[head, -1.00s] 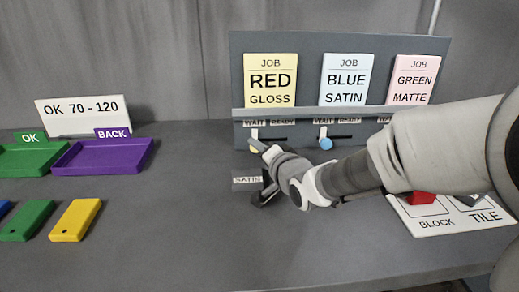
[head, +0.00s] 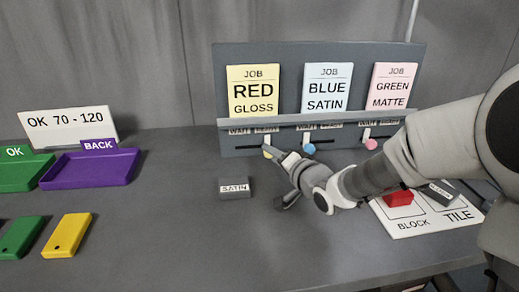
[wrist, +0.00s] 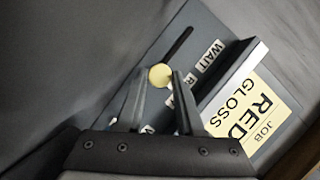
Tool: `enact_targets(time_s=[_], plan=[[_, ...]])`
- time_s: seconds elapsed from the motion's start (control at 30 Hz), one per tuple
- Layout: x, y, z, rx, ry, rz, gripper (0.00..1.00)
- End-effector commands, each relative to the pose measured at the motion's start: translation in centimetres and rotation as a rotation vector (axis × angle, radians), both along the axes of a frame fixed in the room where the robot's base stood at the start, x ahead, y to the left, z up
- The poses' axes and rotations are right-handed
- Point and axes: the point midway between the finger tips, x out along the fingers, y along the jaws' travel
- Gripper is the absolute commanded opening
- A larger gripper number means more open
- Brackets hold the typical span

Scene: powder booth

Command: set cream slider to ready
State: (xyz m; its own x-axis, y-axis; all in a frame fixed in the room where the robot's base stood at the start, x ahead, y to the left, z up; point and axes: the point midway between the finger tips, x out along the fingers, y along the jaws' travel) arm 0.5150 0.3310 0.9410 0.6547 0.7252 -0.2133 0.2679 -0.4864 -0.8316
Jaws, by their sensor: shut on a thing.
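The cream slider knob (head: 267,153) is on the slot below the RED GLOSS card (head: 253,91), under the READY label (head: 266,130). The WAIT label (head: 239,131) is to its left, with bare slot below it. My gripper (head: 274,154) is shut on the cream knob, reaching in from the right. In the wrist view the knob (wrist: 160,76) shows at the fingertips (wrist: 161,88), with empty slot running up and right towards WAIT (wrist: 210,55). The fingers partly cover the READY label there.
The blue knob (head: 309,149) and pink knob (head: 371,144) are close by on the right, each under WAIT. A purple BACK tray (head: 90,168) stands left. Front middle bench is clear.

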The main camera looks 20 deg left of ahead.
Motion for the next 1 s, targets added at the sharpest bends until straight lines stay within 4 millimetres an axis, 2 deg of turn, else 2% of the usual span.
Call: enact_targets(time_s=[0.33, 0.37, 0.43, 0.77, 1.0], plan=[[0.3, -0.6, -0.1, 0.000, 0.001, -0.007, 0.00], [0.3, -0.6, -0.1, 0.000, 0.001, -0.007, 0.38], [0.4, -0.7, -0.1, -0.001, 0.000, -0.007, 0.49], [0.0, -0.8, 0.2, 0.000, 0.000, -0.004, 0.49], [-2.5, -3.7, 1.3, -0.001, -0.001, -0.006, 0.49]])
